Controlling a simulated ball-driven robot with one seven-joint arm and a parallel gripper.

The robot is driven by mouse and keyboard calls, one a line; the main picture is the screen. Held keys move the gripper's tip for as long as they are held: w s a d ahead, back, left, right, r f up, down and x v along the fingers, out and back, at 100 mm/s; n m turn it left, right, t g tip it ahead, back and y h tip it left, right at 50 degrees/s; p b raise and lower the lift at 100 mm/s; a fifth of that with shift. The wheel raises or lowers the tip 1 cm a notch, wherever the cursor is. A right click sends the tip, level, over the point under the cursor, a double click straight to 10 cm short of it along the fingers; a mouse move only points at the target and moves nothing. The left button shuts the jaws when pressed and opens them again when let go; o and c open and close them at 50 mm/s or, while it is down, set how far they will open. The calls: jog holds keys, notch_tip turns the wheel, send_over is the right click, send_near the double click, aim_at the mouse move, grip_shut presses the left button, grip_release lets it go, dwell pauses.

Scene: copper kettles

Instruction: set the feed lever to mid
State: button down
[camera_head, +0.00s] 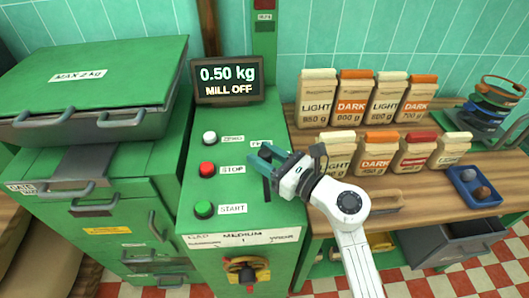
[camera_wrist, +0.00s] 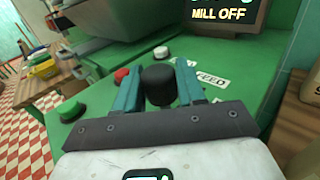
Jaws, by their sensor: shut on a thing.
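The feed lever's black knob (camera_wrist: 159,86) stands between the two teal fingers of my gripper (camera_head: 264,157) in the wrist view. My gripper is shut on it. The FEED label (camera_wrist: 209,77) lies just beyond the fingers. In the head view my gripper covers the knob and part of that label. A dark slot (camera_head: 267,188) shows below the fingers on the green control panel (camera_head: 237,190). The lever's exact setting along the slot is hidden.
The display (camera_head: 227,80) reads 0.50 kg, MILL OFF. White (camera_head: 209,138), red (camera_head: 206,169) and green (camera_head: 204,209) buttons stand left of my gripper. Several labelled bags (camera_head: 354,98) and a blue tray (camera_head: 474,190) stand on the bench at right.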

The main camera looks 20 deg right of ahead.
jog(key=c, duration=0.8)
grip_release()
jog(key=b+v, duration=0.1)
jog(key=v, duration=0.9)
jog(key=shift+s+d+b, duration=0.1)
jog(key=shift+s+b, duration=0.2)
jog(key=shift+s, duration=0.1)
